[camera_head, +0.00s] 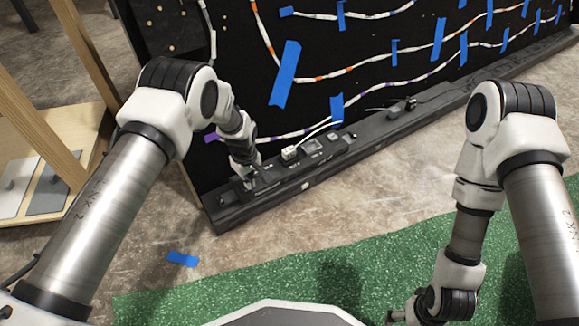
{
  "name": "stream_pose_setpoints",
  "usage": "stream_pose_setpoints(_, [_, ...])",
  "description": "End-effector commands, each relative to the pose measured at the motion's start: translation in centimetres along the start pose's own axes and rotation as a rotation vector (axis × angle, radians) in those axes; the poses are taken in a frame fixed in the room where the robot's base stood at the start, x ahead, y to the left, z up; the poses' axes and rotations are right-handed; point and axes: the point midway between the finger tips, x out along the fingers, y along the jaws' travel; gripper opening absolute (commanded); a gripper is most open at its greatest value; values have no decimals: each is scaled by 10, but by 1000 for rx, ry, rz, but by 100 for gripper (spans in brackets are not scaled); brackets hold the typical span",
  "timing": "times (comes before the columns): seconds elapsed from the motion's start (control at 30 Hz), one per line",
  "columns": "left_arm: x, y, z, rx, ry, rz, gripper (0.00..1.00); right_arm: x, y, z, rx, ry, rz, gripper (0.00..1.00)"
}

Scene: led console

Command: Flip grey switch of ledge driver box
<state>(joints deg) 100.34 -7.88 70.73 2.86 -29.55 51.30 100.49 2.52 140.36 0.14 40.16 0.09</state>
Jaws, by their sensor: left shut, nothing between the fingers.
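The driver box (268,180) is a low dark unit with small pale labels on the ledge (225,218) at the foot of the black panel. A white connector (289,153) with thin white wires sits on it. My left gripper (249,179) reaches down to the left end of the box, its fingertips at or just above the top; I cannot tell if they touch. It is shut and empty. The grey switch is too small or hidden by the gripper to make out. My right gripper (397,316) is low at the bottom edge, away from the ledge, its fingers unclear.
The black panel (225,95) carries LED strips held by blue tape (286,73). A wooden frame (85,50) stands at the left. A loose blue tape piece (182,259) lies on the concrete floor. The green mat (240,270) in front is clear.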

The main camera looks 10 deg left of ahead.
Motion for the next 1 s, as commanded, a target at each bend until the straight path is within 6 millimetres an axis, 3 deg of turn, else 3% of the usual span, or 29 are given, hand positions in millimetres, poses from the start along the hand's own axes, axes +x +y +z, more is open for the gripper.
stream_pose_setpoints(1.0, [1,4,-24,1,1,1,0,17,0,0,0,0,0,85])
